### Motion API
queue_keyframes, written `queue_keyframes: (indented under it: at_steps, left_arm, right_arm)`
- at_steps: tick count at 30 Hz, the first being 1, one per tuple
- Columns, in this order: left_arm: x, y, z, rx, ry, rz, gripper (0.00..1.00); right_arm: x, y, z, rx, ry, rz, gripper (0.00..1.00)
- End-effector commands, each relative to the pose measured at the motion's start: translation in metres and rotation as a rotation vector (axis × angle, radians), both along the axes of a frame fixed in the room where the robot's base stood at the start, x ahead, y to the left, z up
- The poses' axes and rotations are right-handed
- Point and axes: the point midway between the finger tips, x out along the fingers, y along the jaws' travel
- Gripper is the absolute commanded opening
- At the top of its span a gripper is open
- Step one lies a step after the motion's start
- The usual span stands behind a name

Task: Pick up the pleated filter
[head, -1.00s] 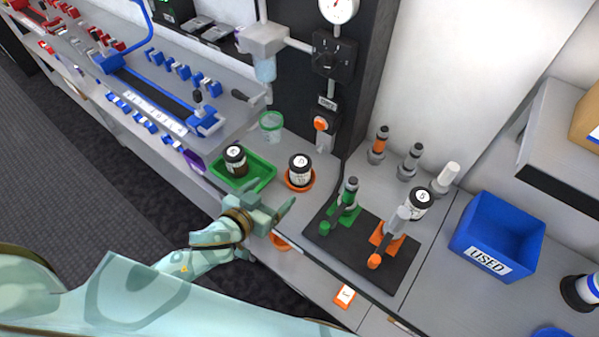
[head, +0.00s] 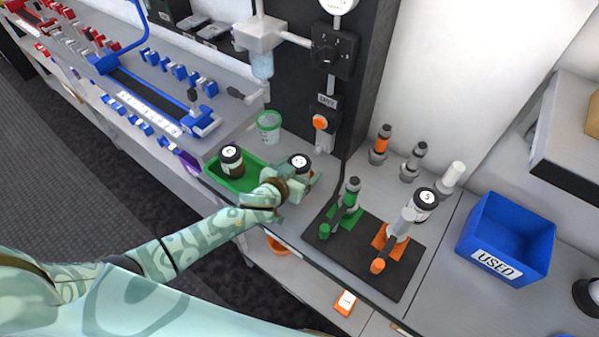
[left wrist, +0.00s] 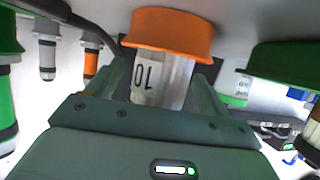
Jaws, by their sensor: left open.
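A pale, streaked cylinder marked 10 (left wrist: 165,82), apparently the pleated filter, stands on an orange dish (left wrist: 172,30) in the left wrist view, which is upside down. In the head view its black top (head: 300,161) shows behind my left gripper, which hides most of its body and dish. My left gripper (head: 303,184) is open, its fingers on either side of the cylinder in the left wrist view. I cannot tell whether either finger touches it. My right gripper is in neither view.
A green tray (head: 238,184) with a black-topped jar (head: 231,160) stands just left. A black mat (head: 345,250) with green and orange holders lies to the right. A green-rimmed cup (head: 268,126) stands behind. A blue USED bin (head: 507,235) is farther right.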

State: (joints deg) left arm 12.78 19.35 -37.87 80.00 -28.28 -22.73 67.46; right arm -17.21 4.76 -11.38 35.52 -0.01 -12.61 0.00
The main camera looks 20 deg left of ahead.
Motion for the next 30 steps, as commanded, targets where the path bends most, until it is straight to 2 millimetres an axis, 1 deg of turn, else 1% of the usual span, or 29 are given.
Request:
queue_keyframes:
  at_steps: [4, 5, 6, 8, 9, 10, 11, 12, 19, 22, 25, 27, 28, 30]
  left_arm:
    - [0.000, 0.000, 0.001, 0.000, 0.000, 0.000, 0.80]
    - [0.000, 0.000, 0.001, 0.000, 0.000, 0.000, 0.75]
    - [0.000, 0.000, 0.001, 0.000, 0.000, 0.000, 0.64]
    - [-0.001, 0.000, 0.001, 0.000, 0.000, 0.000, 0.47]
    - [-0.001, 0.000, 0.001, 0.000, 0.000, 0.000, 0.36]
    - [-0.001, 0.000, 0.000, 0.000, 0.000, 0.000, 0.30]
    - [-0.001, 0.000, 0.000, 0.000, 0.000, 0.000, 0.30]
    - [0.000, 0.000, 0.001, 0.000, 0.000, 0.000, 0.26]
    - [-0.001, 0.000, 0.002, 0.000, 0.000, 0.000, 0.26]
    - [-0.001, 0.000, 0.008, 0.001, -0.001, 0.000, 0.26]
    - [0.000, 0.000, 0.021, 0.000, -0.002, 0.000, 0.26]
    - [0.000, 0.000, 0.035, -0.001, -0.003, 0.000, 0.26]
    - [-0.003, 0.000, 0.040, 0.000, -0.002, 0.000, 0.26]
    - [-0.016, 0.001, 0.055, -0.002, -0.002, -0.001, 0.26]
  right_arm:
    - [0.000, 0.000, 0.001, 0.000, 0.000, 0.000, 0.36]
    - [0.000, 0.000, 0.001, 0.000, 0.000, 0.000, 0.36]
    - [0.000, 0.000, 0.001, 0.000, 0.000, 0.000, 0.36]
    - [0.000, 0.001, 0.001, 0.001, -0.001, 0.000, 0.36]
    - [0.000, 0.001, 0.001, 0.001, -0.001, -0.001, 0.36]
    - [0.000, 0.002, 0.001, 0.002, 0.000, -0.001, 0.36]
    - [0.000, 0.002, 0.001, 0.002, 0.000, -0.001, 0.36]
    - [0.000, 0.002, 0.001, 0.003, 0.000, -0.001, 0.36]
    - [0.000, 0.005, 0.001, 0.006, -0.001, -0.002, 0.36]
    - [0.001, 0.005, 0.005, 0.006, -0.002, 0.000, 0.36]
    - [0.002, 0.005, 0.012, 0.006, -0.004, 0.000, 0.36]
    - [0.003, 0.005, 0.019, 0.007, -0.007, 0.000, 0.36]
    - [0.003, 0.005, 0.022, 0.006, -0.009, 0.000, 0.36]
    - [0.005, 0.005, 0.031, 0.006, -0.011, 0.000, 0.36]
